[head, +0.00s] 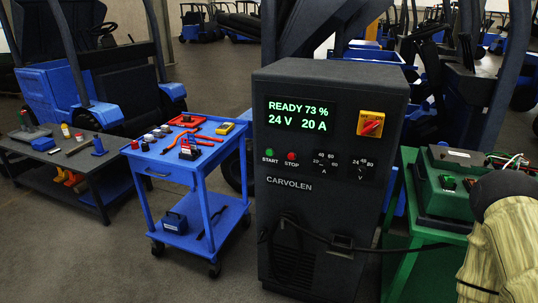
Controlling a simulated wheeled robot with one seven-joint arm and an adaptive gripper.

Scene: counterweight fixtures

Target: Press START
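The dark charger cabinet marked CARVOLEN (310,215) stands upright in the middle of the head view. Its screen (300,115) is lit and reads READY 73 %, 24 V, 20 A in green. The green START button (269,153) is at the left of the panel below the screen, with nothing in front of it. The red STOP button (292,156) is just to its right. Part of what looks like my arm shows at the lower right edge, right of the cabinet. My gripper is not in view.
A red rotary switch on a yellow plate (370,124) and two knobs are right of the buttons. A black cable crosses the cabinet's lower front. A blue tool cart (165,173) stands left, a green bench (400,240) right. Forklifts fill the background.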

